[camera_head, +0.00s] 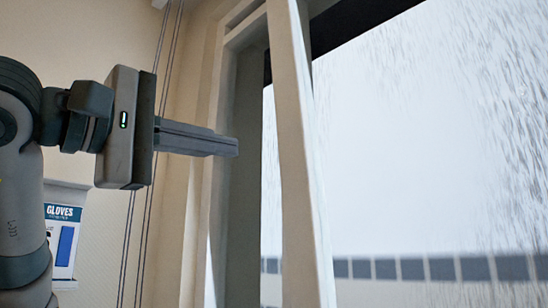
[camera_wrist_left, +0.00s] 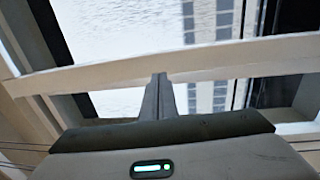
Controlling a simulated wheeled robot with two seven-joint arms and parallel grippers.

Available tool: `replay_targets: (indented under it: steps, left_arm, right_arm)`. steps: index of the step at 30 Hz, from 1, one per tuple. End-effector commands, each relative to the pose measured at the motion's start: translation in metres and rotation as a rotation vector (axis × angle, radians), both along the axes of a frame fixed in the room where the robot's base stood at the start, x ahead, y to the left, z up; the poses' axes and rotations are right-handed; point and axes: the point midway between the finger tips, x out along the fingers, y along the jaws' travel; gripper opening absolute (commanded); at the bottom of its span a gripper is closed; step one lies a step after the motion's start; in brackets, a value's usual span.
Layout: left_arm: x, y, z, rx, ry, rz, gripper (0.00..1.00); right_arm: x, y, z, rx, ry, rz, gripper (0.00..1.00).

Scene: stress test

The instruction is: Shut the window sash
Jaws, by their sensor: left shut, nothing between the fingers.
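The window sash (camera_head: 297,160) is a cream-edged panel standing open, at an angle to the cream window frame (camera_head: 213,160). A gap between the two shows the outside. My left gripper (camera_head: 236,147) comes in from the left, its fingers shut together and empty, pointing right toward the sash edge. In the left wrist view the sash bar (camera_wrist_left: 240,58) crosses the picture, and the shut fingertips (camera_wrist_left: 159,78) overlap its lower edge. I cannot tell whether they touch it. My right gripper is not in view.
A glove box (camera_head: 64,238) hangs on the beige wall at the lower left. Dark cables (camera_head: 148,200) run up the wall beside the frame. Beyond the glass are a pale sky with streaks and a row of dark panels (camera_head: 411,269).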

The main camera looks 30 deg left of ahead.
Motion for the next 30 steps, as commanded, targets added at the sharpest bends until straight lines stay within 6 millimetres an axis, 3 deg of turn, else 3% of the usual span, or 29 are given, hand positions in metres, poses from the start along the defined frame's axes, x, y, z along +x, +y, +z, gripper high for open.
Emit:
replay_targets:
  steps: [11, 24, 30]
  left_arm:
    - [0.028, -0.008, 0.005, 0.001, 0.004, -0.001, 0.00]
    - [0.101, -0.029, 0.014, 0.001, 0.004, -0.001, 0.00]
    - [0.124, -0.036, 0.016, 0.000, 0.004, -0.001, 0.00]
  right_arm:
    - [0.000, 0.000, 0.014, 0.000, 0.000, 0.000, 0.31]
    - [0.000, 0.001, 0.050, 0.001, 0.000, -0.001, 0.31]
    - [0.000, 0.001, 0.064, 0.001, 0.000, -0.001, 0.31]
